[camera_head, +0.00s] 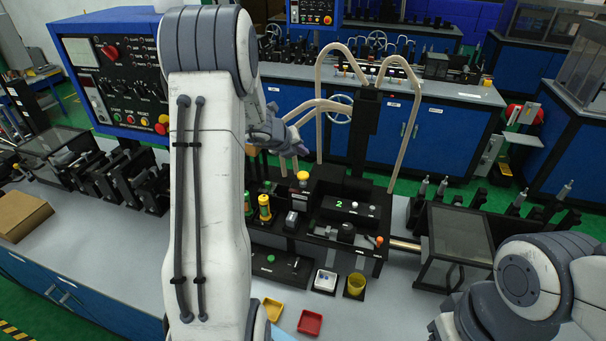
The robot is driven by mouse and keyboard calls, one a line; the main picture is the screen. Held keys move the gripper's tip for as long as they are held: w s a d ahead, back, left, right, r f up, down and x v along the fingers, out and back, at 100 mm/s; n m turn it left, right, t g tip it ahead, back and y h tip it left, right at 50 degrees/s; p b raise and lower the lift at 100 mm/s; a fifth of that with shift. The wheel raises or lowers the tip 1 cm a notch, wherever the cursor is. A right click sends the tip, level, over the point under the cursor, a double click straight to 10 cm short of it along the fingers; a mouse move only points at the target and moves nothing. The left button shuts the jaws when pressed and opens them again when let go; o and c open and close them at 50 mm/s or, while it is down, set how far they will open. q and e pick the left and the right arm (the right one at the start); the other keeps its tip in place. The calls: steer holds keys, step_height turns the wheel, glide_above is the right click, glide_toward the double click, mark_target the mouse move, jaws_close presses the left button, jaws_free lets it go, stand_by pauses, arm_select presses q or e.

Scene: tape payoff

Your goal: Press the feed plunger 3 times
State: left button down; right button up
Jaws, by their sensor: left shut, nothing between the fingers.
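A yellow-topped knob (303,176) stands upright on the black machine (345,228) in the middle of the bench. It looks like the feed plunger, though no label on it is readable. A small display (338,204) on the machine's top shows a green 2. My left gripper (297,152) is above the knob and slightly to its left. It is shut and empty, with a visible gap between it and the knob. My left forearm hides the bench to the left of the machine. My right arm shows at the lower right, but its gripper is out of view.
Yellow-and-green cylinders (264,207) stand left of the knob. Beige hoses (320,105) arch behind. A glass-topped box (458,245) stands to the right.

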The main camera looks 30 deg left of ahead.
arm_select(q)
steer(key=shift+s+f+m, duration=0.2)
steer(key=shift+s+m, duration=0.1)
steer(key=shift+m, duration=0.1)
steer(key=s+a+m+g+y+p, duration=0.35)
steer(key=a+m, duration=0.45)
steer(key=m, duration=0.8)
steer(key=w+d+r+m+t+h+p, duration=0.1)
steer(key=d+m, duration=0.3)
steer(key=m, duration=0.5)
steer(key=w+d+r+m+t+h+p, duration=0.2)
steer(key=w+d+r+m+p, duration=0.1)
steer(key=m, duration=0.7)
steer(key=shift+d, duration=0.55)
steer(key=shift+t+h, duration=0.25)
